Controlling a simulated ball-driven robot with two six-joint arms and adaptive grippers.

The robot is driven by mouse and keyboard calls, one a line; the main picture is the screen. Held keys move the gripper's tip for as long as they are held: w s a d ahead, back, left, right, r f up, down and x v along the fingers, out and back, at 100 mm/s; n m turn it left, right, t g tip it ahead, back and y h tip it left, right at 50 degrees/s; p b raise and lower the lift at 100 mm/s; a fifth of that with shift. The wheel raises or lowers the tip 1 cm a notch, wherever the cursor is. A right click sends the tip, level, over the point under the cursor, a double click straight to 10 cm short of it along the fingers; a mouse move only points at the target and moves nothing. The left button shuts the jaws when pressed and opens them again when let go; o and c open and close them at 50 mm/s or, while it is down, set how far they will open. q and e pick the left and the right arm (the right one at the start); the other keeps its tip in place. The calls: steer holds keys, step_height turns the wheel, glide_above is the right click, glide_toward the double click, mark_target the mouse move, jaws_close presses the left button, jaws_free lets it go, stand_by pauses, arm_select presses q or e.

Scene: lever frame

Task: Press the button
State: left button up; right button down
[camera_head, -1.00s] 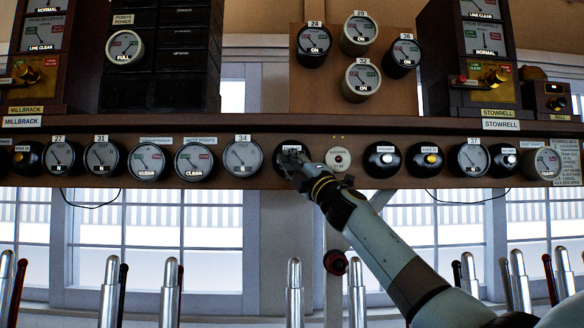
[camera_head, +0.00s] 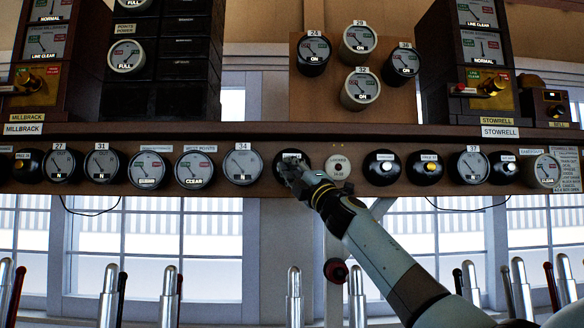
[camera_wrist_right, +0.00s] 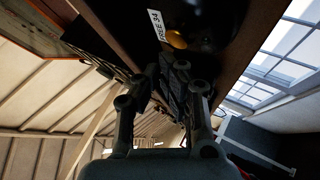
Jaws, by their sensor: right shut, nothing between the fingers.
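A black round button housing (camera_head: 300,156) sits on the wooden shelf front, right of the round gauge marked 34. My right gripper (camera_head: 288,165) is in front of it and hides most of its face. In the right wrist view the black housing (camera_wrist_right: 215,22) has a "FREE 34" label and an orange-yellow button (camera_wrist_right: 176,39) at its centre. The right gripper's dark fingers (camera_wrist_right: 164,78) are together and empty, just below the button in that picture. I cannot tell whether they touch it. My left gripper is not in view.
A white-faced round unit (camera_head: 338,167) is just right of the gripper. Other black button housings (camera_head: 382,168) and gauges (camera_head: 242,164) line the shelf front.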

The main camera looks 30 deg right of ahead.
steer(key=shift+w, duration=0.1)
stand_by(0.4)
steer(key=shift+w+d, duration=0.15)
steer(key=shift+w, duration=0.15)
steer(key=shift+w+d+b, duration=0.25)
steer(key=shift+w+b, duration=0.25)
steer(key=shift+b, duration=0.3)
stand_by(0.5)
steer(key=shift+r, duration=0.1)
steer(key=shift+s+a+p, duration=0.35)
steer(key=shift+s+p, duration=0.55)
steer(key=shift+p, duration=0.1)
